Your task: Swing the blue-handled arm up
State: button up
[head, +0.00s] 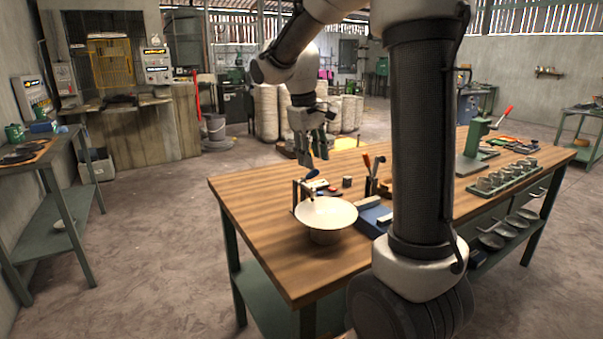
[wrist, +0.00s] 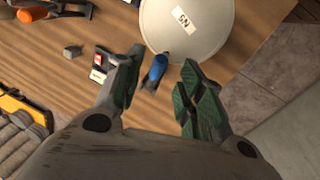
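The blue-handled arm (head: 312,174) is small and stands at the back rim of a white bowl (head: 326,213) on the wooden bench. In the wrist view the blue handle (wrist: 155,72) points from the bowl's edge back towards me, between my fingers in the picture. The bowl (wrist: 187,22) there bears a pale label. My gripper (head: 312,157) is above the bench, just above and behind the handle. In the wrist view my gripper (wrist: 160,63) is open, with green-padded fingers apart and nothing held. Whether a finger touches the handle cannot be told.
A blue block (head: 372,217) stands right of the bowl, with upright tools (head: 373,170) behind it. A small grey block (wrist: 72,51) and a red-and-white box (wrist: 100,66) lie left of the handle. The bench's left front is clear.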

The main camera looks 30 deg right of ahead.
aim_at(315, 172)
jog(key=x, duration=0.5)
jog(key=shift+f, duration=0.25)
grip_shut()
